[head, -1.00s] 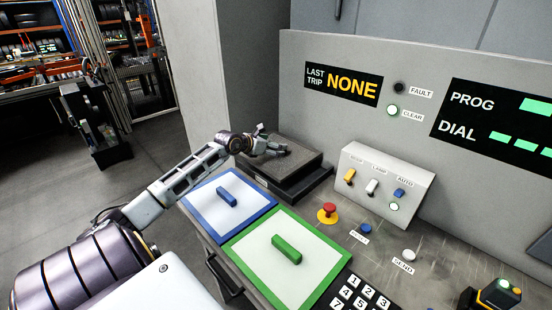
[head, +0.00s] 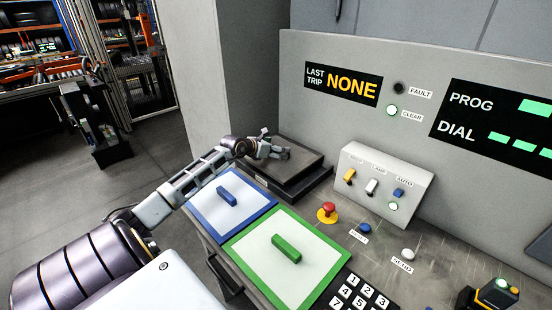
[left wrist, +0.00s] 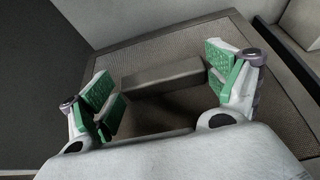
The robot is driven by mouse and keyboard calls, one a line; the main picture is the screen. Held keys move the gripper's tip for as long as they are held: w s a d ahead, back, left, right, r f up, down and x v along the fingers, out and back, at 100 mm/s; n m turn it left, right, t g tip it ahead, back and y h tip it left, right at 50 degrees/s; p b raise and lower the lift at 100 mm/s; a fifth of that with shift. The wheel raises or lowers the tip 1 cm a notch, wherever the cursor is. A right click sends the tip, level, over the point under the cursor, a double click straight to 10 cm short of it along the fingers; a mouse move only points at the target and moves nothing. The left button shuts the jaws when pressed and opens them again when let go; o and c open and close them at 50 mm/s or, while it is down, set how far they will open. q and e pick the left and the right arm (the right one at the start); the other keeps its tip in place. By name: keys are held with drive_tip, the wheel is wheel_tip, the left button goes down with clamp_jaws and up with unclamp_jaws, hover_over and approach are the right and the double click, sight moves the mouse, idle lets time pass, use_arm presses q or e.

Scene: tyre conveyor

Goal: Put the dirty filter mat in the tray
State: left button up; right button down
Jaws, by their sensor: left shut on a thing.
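The dirty filter mat (head: 290,158) is a grey-brown, flat square at the back left of the console. It sits over a dark base (head: 312,183); I cannot tell whether this base is the tray. My left gripper (head: 272,149) reaches over the mat from the left. In the left wrist view, the green-padded fingers (left wrist: 165,88) are at the two ends of the mat's grey bar handle (left wrist: 163,75), shut on it. The mat's brown mesh (left wrist: 185,45) spreads around the handle. My right gripper is out of view.
A blue-framed white panel (head: 230,207) and a green-framed one (head: 288,262), each with a bar handle, lie in front of the mat. A red button (head: 328,210), a switch box (head: 388,183) and a keypad (head: 355,295) are to the right. A grey wall (head: 250,70) rises behind.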

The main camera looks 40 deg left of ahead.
use_arm(q)
drive_tip(key=shift+f, duration=2.3)
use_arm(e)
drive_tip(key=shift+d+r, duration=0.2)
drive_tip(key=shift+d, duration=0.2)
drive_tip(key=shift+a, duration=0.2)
use_arm(q)
drive_tip(key=o, duration=0.7)
drive_tip(key=shift+f, duration=0.1)
drive_tip(key=shift+o, duration=0.8)
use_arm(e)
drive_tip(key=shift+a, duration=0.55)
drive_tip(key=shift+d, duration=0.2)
